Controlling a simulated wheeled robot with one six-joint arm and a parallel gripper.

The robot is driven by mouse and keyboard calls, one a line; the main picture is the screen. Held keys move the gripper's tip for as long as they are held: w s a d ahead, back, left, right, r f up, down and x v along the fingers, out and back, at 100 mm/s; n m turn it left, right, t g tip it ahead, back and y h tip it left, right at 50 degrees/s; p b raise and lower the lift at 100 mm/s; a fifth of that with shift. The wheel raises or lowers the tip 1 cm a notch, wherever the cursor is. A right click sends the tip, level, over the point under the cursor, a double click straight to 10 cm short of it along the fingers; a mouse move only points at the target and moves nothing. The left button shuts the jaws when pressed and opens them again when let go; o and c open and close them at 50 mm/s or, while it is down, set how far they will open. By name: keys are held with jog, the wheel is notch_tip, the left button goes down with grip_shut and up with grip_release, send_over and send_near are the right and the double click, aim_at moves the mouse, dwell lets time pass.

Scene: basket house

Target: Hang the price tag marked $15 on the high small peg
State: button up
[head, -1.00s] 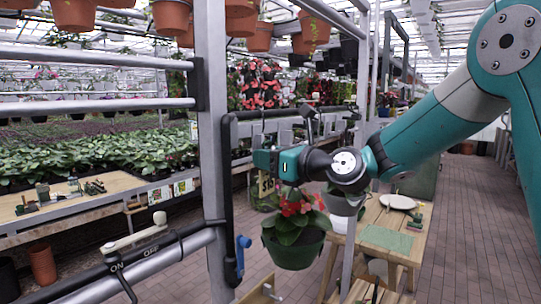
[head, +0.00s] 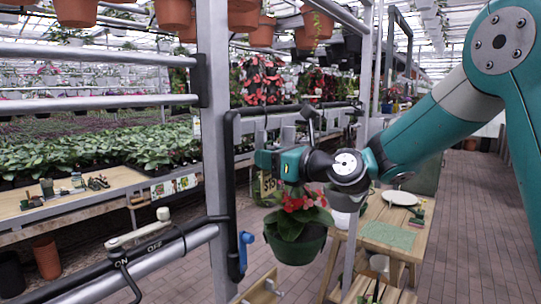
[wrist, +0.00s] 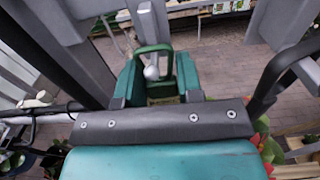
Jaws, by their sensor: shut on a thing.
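My gripper (head: 268,158) is shut on the price tag (head: 267,184), a dark sign with pale writing that reads $15, partly hidden, hanging below the jaws. In the wrist view my gripper (wrist: 158,78) has green fingers on either side of a green loop (wrist: 152,52), which looks like the tag's hanger. A small pale round knob (wrist: 151,72) shows within the loop's outline; it may be a peg end. I cannot tell whether the loop is around it or only in line with it.
A grey upright post (head: 217,130) with a black pipe (head: 231,180) and blue valve handle (head: 246,243) stands left of the gripper. A green pot with red flowers (head: 295,240) hangs just below. A wooden table (head: 395,243) stands behind, with open brick floor to the right.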

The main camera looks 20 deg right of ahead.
jog(key=shift+f, duration=0.1)
dwell(0.3)
jog(key=o, duration=0.8)
jog(key=b+v, duration=0.7)
jog(key=v, duration=1)
jog(key=shift+s+d, duration=0.15)
